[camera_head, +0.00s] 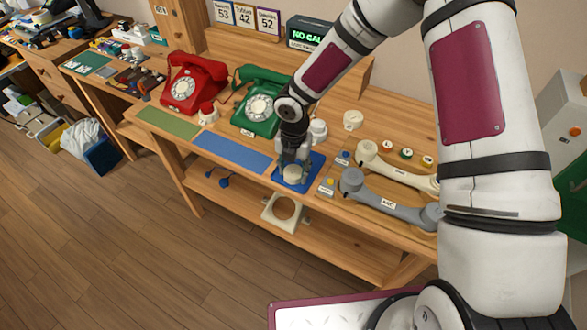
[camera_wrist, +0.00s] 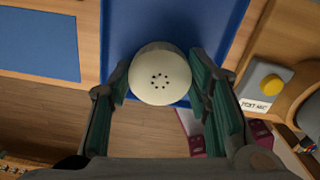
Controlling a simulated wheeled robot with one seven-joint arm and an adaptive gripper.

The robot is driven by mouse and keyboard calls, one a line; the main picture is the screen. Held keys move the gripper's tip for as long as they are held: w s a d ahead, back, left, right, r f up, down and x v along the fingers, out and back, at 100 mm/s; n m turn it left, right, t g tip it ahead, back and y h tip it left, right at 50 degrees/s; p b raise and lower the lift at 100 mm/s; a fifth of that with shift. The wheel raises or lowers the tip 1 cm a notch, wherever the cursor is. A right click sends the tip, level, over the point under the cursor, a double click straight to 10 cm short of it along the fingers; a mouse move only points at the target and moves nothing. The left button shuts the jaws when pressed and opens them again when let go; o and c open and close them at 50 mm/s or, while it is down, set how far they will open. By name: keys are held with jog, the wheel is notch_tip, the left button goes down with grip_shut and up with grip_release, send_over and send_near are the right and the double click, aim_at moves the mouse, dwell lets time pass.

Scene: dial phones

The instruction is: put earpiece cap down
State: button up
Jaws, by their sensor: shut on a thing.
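The earpiece cap (camera_wrist: 160,78) is a round cream cap with a ring of small holes, seen face-on in the wrist view. My gripper (camera_wrist: 163,88) is shut on its sides, with one green-padded finger at the left and one at the right. In the head view the cap (camera_head: 292,174) is low in my gripper (camera_head: 293,165), over the blue tray (camera_head: 297,187) near the front edge of the table. The tray (camera_wrist: 120,30) also shows behind the cap in the wrist view. I cannot tell whether the cap touches the tray.
A red phone (camera_head: 192,85) and a green phone (camera_head: 261,103) stand at the back left. Grey and cream handsets (camera_head: 385,198) lie to the right of the tray. A small grey box with a yellow button (camera_head: 328,186) stands close right of it. A blue mat (camera_head: 235,151) lies left, bare.

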aim_at(294, 171)
jog(key=o, duration=0.8)
jog(key=shift+f, duration=0.1)
notch_tip(294, 171, up, 12)
jog(key=shift+r, duration=0.25)
